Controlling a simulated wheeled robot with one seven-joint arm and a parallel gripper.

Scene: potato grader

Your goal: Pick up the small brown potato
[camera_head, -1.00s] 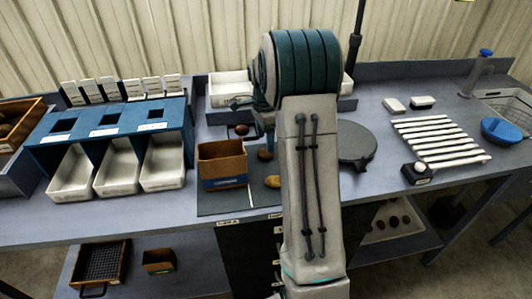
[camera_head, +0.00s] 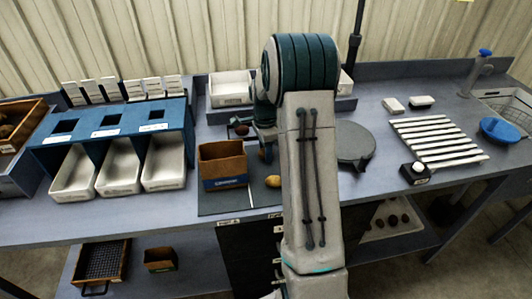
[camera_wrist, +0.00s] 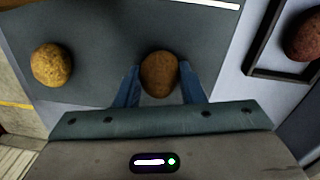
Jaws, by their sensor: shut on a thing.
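The small brown potato (camera_wrist: 159,74) sits between the two blue fingers of my gripper (camera_wrist: 160,82) in the wrist view. My gripper is shut on it, with one finger on each side. The dark grey mat (camera_wrist: 112,38) shows behind and around it. In the head view only a sliver of the brown potato (camera_head: 262,155) shows beside my arm, and my fingers are largely hidden. I cannot tell whether the potato still touches the mat.
A yellowish potato (camera_wrist: 52,64) lies on the mat, left of my gripper in the wrist view. A dark reddish potato (camera_wrist: 304,36) is in a framed holder at right. A cardboard box (camera_head: 222,165) stands left of my arm; white bins (camera_head: 118,170) are further left.

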